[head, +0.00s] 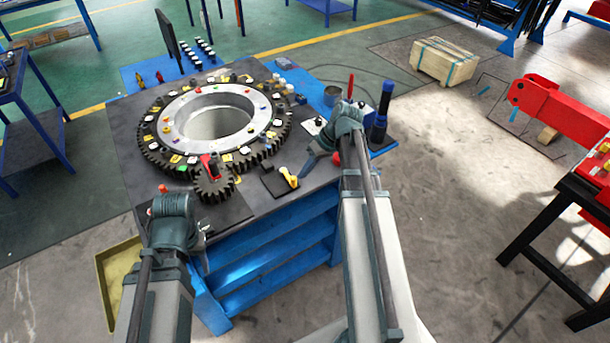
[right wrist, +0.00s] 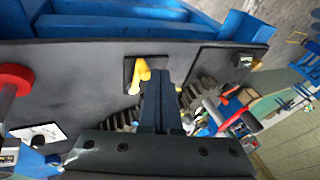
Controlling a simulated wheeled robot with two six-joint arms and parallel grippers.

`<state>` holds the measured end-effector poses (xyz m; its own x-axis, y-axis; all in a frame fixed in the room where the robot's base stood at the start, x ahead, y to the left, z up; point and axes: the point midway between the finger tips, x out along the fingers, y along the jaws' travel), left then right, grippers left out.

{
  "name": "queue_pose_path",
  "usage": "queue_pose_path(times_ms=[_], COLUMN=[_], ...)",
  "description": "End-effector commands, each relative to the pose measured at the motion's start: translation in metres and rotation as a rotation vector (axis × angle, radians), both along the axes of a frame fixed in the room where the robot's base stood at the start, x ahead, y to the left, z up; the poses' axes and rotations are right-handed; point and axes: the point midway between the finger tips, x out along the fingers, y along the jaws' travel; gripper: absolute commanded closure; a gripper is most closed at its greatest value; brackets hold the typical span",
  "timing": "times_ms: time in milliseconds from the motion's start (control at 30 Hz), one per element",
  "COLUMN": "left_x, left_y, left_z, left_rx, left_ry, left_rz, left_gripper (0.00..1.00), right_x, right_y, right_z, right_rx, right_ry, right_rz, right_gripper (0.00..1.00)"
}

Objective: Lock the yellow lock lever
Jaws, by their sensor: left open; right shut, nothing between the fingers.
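The yellow lock lever (head: 291,177) sits on a small black plate (head: 273,183) near the front edge of the dark tabletop. It also shows in the right wrist view (right wrist: 141,74), just left of my shut fingers. My right gripper (head: 306,170) is shut and empty, pointing down close to the lever's right side in the head view. In the right wrist view its fingers (right wrist: 160,85) look very near the lever; I cannot tell whether they touch. My left gripper (head: 206,232) is open at the table's front left edge, away from the lever.
A large toothed ring (head: 165,165) with a small pinion (head: 214,188) and red handle (head: 209,165) stands left of the lever. A blue and black cylindrical tool (head: 379,128) stands at the table's right. A red round knob (right wrist: 16,79) shows in the right wrist view.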

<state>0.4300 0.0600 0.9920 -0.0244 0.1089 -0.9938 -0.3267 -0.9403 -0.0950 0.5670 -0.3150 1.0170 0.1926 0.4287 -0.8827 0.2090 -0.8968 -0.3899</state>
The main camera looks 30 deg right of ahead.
Motion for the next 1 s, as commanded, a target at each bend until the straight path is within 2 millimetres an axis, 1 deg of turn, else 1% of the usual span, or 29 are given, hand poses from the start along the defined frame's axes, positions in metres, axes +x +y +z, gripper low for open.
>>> queue_pose_path(times_ms=[33,100,200,300,400,533,833,933,1000], left_x=[0.000,0.000,0.000,0.000,0.000,0.000,0.000,0.000,0.000], left_y=[0.000,0.000,0.000,0.000,0.000,0.000,0.000,0.000,0.000], left_z=[-0.001,-0.001,-0.002,-0.002,-0.002,-0.002,-0.003,-0.008,-0.015], left_rx=[0.000,0.000,0.000,0.000,0.000,0.000,0.000,0.000,0.000], left_ry=[0.000,0.000,0.000,0.000,0.000,0.000,0.000,0.000,0.000], left_rz=[0.000,0.000,0.000,0.000,0.000,0.000,0.000,0.000,0.000], left_gripper=[0.50,0.50,0.50,0.50,0.50,0.50,0.50,0.50,0.50], right_x=[0.004,0.005,0.006,0.005,0.004,0.003,0.003,0.005,0.007], right_y=[-0.023,-0.046,-0.072,-0.091,-0.102,-0.107,-0.106,-0.104,-0.101], right_z=[0.002,0.005,0.010,0.013,0.015,0.016,0.016,0.011,0.004], right_rx=[0.017,0.038,0.058,0.071,0.077,0.081,0.080,0.079,0.080], right_ry=[-0.026,-0.063,-0.108,-0.141,-0.161,-0.171,-0.170,-0.170,-0.170], right_rz=[-0.020,-0.037,-0.053,-0.067,-0.074,-0.076,-0.076,-0.074,-0.074], right_gripper=[1.00,1.00,1.00,1.00,1.00,1.00,1.00,1.00,1.00])
